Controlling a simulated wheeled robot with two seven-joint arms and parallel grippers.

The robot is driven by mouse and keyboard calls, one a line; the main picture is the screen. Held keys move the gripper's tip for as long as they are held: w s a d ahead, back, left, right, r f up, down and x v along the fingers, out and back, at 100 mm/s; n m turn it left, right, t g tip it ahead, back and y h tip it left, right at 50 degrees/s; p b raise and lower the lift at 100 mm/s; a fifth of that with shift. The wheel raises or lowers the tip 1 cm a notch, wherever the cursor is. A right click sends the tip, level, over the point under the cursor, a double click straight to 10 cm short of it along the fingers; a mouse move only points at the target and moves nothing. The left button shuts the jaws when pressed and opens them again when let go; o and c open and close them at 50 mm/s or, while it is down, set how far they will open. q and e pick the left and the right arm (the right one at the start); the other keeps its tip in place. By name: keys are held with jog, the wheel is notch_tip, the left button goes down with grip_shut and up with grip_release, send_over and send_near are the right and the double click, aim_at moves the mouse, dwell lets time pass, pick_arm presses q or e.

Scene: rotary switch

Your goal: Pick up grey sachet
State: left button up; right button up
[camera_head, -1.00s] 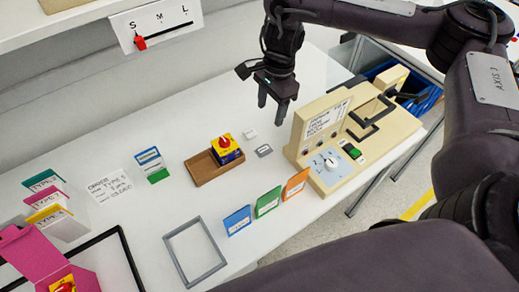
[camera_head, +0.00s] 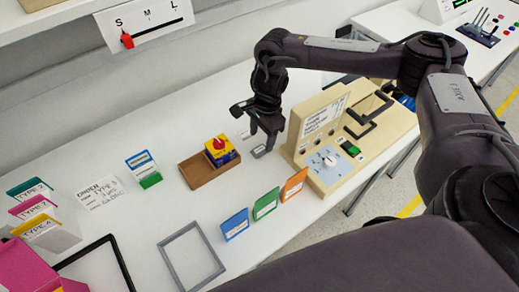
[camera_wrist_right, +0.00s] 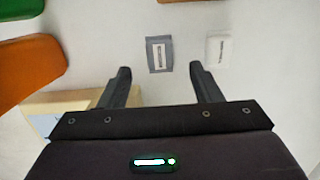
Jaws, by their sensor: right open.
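The grey sachet (camera_wrist_right: 159,54) lies flat on the white table, a small grey packet with a pale label. In the head view the grey sachet (camera_head: 259,152) is partly covered by my right gripper (camera_head: 262,142). The right wrist view shows my right gripper (camera_wrist_right: 158,78) open and empty, with the sachet ahead of and between the line of its two fingers, apart from them. A white sachet (camera_wrist_right: 219,51) lies just right of the grey one. My left gripper is not in view.
A beige machine (camera_head: 325,170) with a dial stands close to the right. An open brown tray (camera_head: 204,172) with a yellow-blue switch box (camera_head: 221,152) is to the left. Orange (camera_head: 293,185), green (camera_head: 266,204) and blue (camera_head: 235,225) cards stand in front.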

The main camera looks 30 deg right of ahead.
aim_at(260, 149)
jog(key=f, duration=0.4)
jog(key=shift+a+f+p, duration=0.25)
jog(key=shift+f+p, duration=0.05)
jog(key=shift+p, duration=0.1)
jog(key=c, duration=1.1)
jog(key=shift+o, duration=0.2)
jog(key=shift+r, duration=0.15)
